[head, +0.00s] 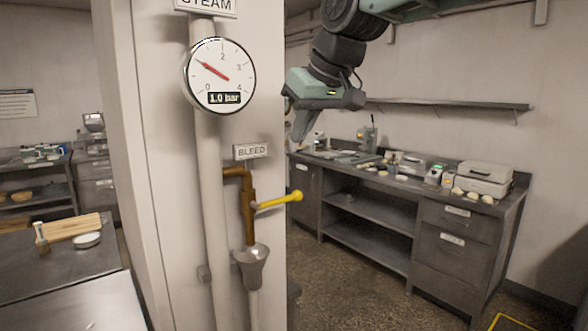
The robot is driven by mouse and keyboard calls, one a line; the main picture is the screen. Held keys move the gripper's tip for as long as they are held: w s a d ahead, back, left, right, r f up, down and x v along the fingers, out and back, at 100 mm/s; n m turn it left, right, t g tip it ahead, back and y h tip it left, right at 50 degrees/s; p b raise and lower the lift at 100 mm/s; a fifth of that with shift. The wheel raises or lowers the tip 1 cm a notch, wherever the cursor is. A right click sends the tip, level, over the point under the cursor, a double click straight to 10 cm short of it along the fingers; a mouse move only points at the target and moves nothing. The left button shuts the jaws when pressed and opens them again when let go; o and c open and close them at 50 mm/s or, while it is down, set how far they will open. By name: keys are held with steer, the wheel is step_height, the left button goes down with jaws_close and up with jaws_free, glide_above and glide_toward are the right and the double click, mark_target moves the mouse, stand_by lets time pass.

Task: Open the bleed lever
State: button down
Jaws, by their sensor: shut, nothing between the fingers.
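The bleed lever (279,201) is a yellow rod with a round knob at its right end. It sticks out to the right, nearly level, from a brown copper pipe (249,207) under the "BLEED" sign (250,151). A grey funnel (251,268) sits under the pipe's open end. The pressure gauge (220,75) above reads 1.0 bar. My gripper (292,136) hangs above and slightly right of the lever, pointing down, clear of it. Its fingers are small and partly hidden by the column's edge; they look closed and hold nothing.
The white column (163,150) carries a vertical steam pipe (208,170) left of the lever. A grey workbench (430,200) with bakery items stands along the right wall. A steel table (60,262) is at the left. The floor (350,285) between column and workbench is clear.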

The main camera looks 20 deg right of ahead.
steer(key=shift+w+d+r, duration=0.25)
steer(key=shift+r, duration=0.05)
steer(key=p, duration=0.3)
glide_above(278, 200)
steer(key=d, duration=0.2)
steer(key=f, duration=0.8)
steer(key=shift+w, duration=0.25)
steer(key=f, duration=0.4)
steer(key=shift+s+f+p, duration=0.15)
steer(key=shift+s+p, duration=0.15)
steer(key=shift+p, duration=0.05)
steer(key=shift+w+d+f, duration=0.1)
steer(key=shift+f, duration=0.05)
steer(key=shift+f+b, duration=0.1)
steer(key=shift+b, duration=0.65)
